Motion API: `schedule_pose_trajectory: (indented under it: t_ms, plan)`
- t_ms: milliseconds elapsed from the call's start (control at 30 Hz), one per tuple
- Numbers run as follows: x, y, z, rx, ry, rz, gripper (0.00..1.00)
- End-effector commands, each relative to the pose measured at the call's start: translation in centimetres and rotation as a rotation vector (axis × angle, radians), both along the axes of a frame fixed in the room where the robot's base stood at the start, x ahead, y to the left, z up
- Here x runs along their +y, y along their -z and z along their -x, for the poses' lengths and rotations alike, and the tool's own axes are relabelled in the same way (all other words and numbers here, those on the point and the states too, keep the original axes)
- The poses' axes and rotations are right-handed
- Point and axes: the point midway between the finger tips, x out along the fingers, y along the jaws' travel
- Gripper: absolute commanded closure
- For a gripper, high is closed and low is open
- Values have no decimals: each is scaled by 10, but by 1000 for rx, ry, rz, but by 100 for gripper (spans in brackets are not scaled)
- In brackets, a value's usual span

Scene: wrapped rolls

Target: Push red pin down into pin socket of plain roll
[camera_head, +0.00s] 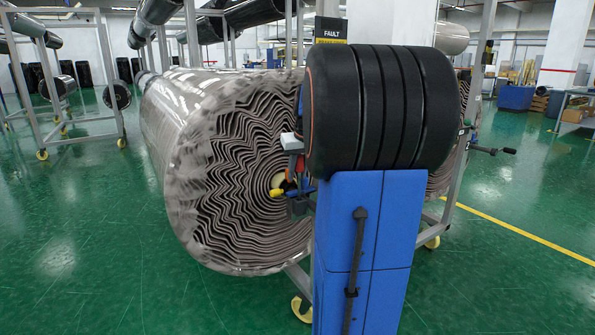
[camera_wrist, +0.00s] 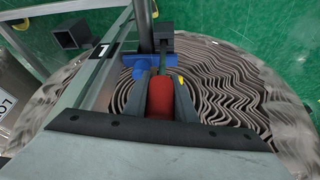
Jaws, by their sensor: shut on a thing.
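The plain roll (camera_head: 215,175) is a large wrapped roll with a wavy layered end in the head view; its right part is hidden. That end also fills much of the wrist view (camera_wrist: 225,85). In the wrist view the red pin (camera_wrist: 160,98) stands between the dark fingers of my gripper (camera_wrist: 161,82), which are shut on it. A blue bracket (camera_wrist: 133,60) and dark fittings lie just beyond the pin's far end. I cannot tell which is the pin socket, or whether the pin is in it. In the head view a small red part (camera_head: 293,165) shows at the roll's end.
A metal frame post (camera_wrist: 100,72) with a "1" label runs close to the left of my gripper in the wrist view. A yellow knob (camera_head: 277,193) shows at the roll's core. Wheeled racks (camera_head: 103,75) stand at the left. The green floor (camera_head: 75,225) in front is clear.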

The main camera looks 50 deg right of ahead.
Motion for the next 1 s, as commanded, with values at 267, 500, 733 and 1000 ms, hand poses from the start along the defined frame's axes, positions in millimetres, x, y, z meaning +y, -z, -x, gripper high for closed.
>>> schedule_pose_trajectory:
  t_ms: [267, 500, 733, 1000]
  plan:
    - [0, 6, 0, 0, 0, 0, 100]
    - [0, 8, 0, 0, 0, 0, 100]
    - [0, 4, 0, 0, 0, 0, 100]
    - [0, -5, 0, -1, -1, 1, 100]
